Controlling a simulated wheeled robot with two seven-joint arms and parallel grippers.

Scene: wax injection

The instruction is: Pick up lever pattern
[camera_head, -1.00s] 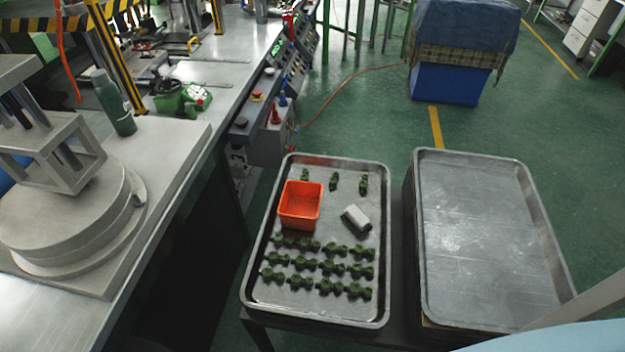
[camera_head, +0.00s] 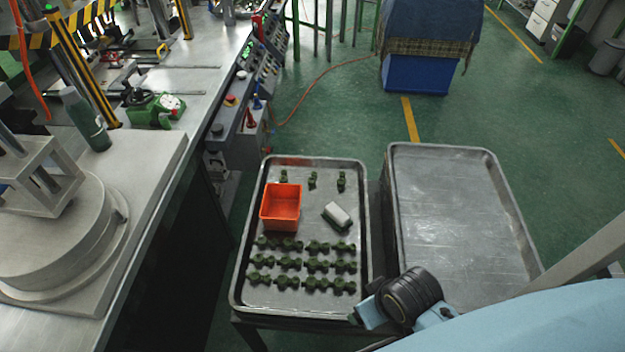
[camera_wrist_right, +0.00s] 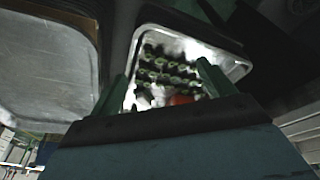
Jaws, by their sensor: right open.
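Several dark green wax patterns (camera_head: 317,265) lie in rows in the near half of a grey metal tray (camera_head: 361,215). Three smaller green pieces (camera_head: 312,180) stand along its far end. I cannot tell by name which are lever patterns. The rows also show as green patterns (camera_wrist_right: 172,64) in the right wrist view. My right gripper (camera_wrist_right: 164,80) is open, its two green fingers apart, with the tray beyond them and nothing held. In the head view its arm is beside the tray's near right corner. My left gripper is not in view.
An orange box (camera_head: 281,207) and a white-topped green block (camera_head: 336,216) sit in the tray. An empty grey tray (camera_head: 455,225) stands to its right. A metal workbench (camera_head: 165,165) with a round fixture is at the left.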

